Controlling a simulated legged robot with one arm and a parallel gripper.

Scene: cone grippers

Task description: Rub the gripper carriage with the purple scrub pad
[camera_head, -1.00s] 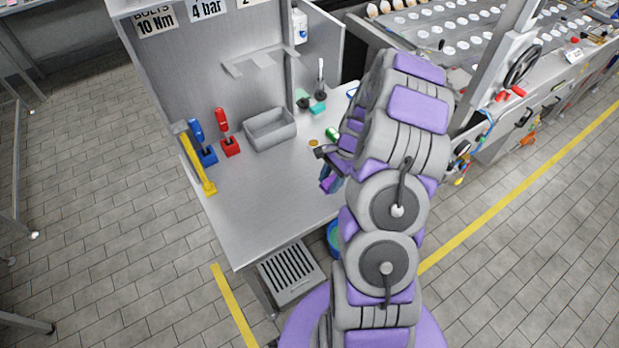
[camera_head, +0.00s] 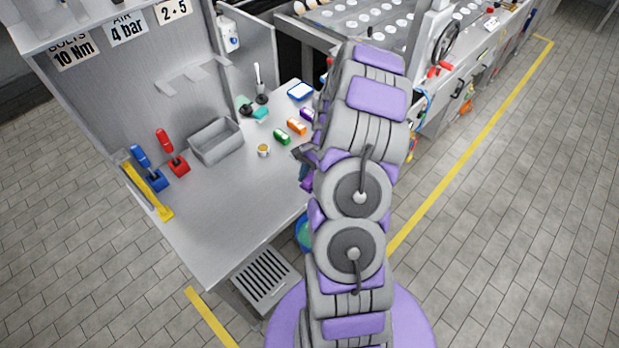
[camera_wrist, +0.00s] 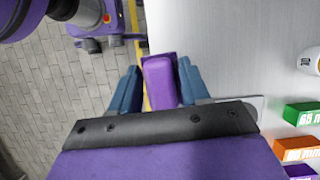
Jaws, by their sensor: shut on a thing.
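The purple scrub pad (camera_wrist: 160,82) is between the two blue fingers of my gripper (camera_wrist: 158,70) in the wrist view, which is shut on it. The pad sticks out past the fingers, in front of the bench edge. In the head view my gripper (camera_head: 306,178) is mostly hidden behind my arm, at the right edge of the bench. The machine with rows of white round cups (camera_head: 370,18) stands behind the bench at the upper right. A pale upright with a handwheel (camera_head: 447,40) rises on it; I cannot tell which part is the gripper carriage.
The steel bench (camera_head: 215,220) has a clear front area. A grey bin (camera_head: 216,143), red tool (camera_head: 170,150), blue tool (camera_head: 148,168) and yellow tool (camera_head: 148,190) stand at its left. Green (camera_head: 282,137) and orange (camera_head: 297,127) blocks lie at the right. Tiled floor is open right.

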